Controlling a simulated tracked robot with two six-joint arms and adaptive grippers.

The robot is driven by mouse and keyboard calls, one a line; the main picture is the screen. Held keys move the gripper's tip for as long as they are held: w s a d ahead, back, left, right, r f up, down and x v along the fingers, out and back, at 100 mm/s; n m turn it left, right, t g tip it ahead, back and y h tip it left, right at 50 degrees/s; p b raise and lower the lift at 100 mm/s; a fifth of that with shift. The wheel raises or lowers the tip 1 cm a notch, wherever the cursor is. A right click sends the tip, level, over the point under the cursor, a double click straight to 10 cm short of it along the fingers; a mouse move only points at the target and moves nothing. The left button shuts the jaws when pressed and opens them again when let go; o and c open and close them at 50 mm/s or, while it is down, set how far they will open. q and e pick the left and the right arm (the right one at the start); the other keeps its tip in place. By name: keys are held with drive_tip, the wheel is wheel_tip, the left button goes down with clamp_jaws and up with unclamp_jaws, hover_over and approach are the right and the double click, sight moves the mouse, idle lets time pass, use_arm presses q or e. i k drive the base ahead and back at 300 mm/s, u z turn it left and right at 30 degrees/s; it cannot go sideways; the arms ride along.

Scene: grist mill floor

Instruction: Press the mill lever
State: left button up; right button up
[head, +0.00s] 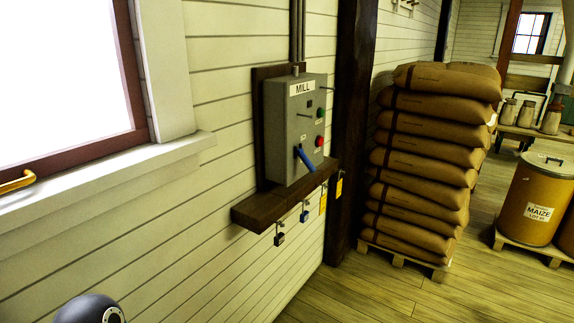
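The mill lever (304,158) is a blue handle low on the front of a grey control box (291,130) labelled MILL. It slants down to the right from its pivot. The box is mounted on a dark wooden board on the white plank wall. Neither of my grippers is in view. A dark rounded part at the bottom left edge looks like part of my arm, well below and left of the lever.
A wooden shelf (262,211) juts out under the box, with padlocks and yellow tags hanging below. A dark post (351,120) stands just right of it. Stacked sacks (425,155) on a pallet and a maize drum (537,197) stand farther right. A window sill (110,178) projects at left.

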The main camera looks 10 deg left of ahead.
sight(303, 155)
drive_tip(key=u, duration=0.1)
drive_tip(key=i, duration=1)
drive_tip(key=z, duration=0.05)
